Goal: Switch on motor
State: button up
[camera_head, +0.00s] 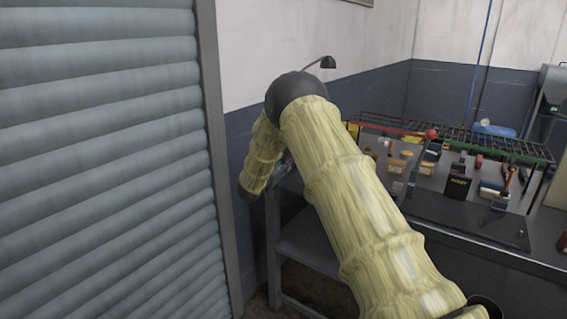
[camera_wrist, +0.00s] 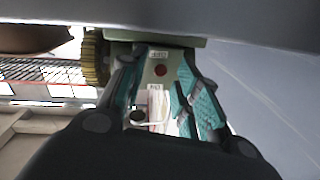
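In the wrist view my gripper (camera_wrist: 164,62) has its two teal-padded fingers spread apart, with nothing held between them. A dark round knob-like spot (camera_wrist: 137,116) shows lower down between the fingers. I cannot tell whether the fingers touch the panel. No motor can be clearly identified. In the head view my arm covers most of the gripper and whatever is in front of it.
A yellow ribbed part (camera_wrist: 95,57) sits close to the left finger. In the head view a grey roller shutter (camera_head: 100,150) fills the left. A workbench (camera_head: 470,217) with tools and small boxes stands at right. A grey shelf stand (camera_head: 308,245) is behind my arm.

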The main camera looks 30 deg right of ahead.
jog(key=shift+w+d, duration=0.3)
jog(key=shift+d, duration=0.3)
jog(key=shift+c, duration=0.4)
grip_shut()
